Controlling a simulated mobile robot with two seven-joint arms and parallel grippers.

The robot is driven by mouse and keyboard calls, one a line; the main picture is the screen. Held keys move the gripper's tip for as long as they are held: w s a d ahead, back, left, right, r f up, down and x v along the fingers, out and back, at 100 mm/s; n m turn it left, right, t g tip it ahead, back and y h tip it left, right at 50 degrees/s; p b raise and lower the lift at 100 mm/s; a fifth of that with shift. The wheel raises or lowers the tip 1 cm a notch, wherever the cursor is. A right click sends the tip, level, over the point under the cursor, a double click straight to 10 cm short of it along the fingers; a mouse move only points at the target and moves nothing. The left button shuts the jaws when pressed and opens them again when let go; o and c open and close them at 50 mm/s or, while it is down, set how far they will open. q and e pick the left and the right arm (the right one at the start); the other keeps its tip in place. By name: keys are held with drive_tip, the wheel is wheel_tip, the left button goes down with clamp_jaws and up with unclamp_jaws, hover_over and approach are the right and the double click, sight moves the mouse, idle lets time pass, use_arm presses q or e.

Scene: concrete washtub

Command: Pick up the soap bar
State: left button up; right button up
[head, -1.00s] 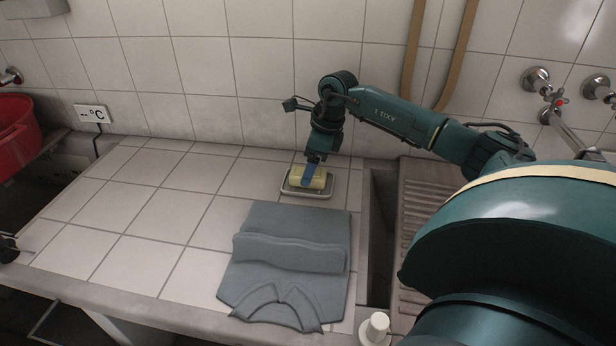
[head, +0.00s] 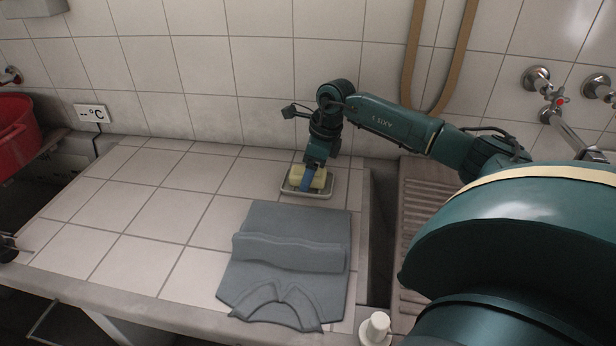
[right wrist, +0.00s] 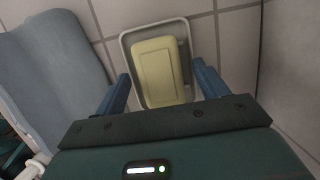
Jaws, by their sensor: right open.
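A pale yellow soap bar (head: 297,180) sits in a shallow light grey dish (head: 318,194) on the tiled counter near the wall. My right gripper (head: 308,180) is right at the soap from above, with a blue finger in front of it in the head view. In the right wrist view the soap bar (right wrist: 160,72) lies in the dish (right wrist: 127,38) between the two blue fingers of my open gripper (right wrist: 162,82). A gap shows on each side of the soap. My left gripper is in neither view.
A folded grey shirt (head: 285,265) lies on the counter in front of the dish. A ribbed washboard (head: 420,200) and a dark gap are to the right. A red tub (head: 15,135) stands at the far left. The left tiles (head: 150,210) are clear.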

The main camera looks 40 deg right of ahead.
drive_tip(key=c, duration=1.2)
drive_tip(key=shift+o, duration=0.2)
wheel_tip(320, 180, up, 11)
drive_tip(key=shift+f+p, duration=0.2)
drive_tip(key=shift+p, duration=0.2)
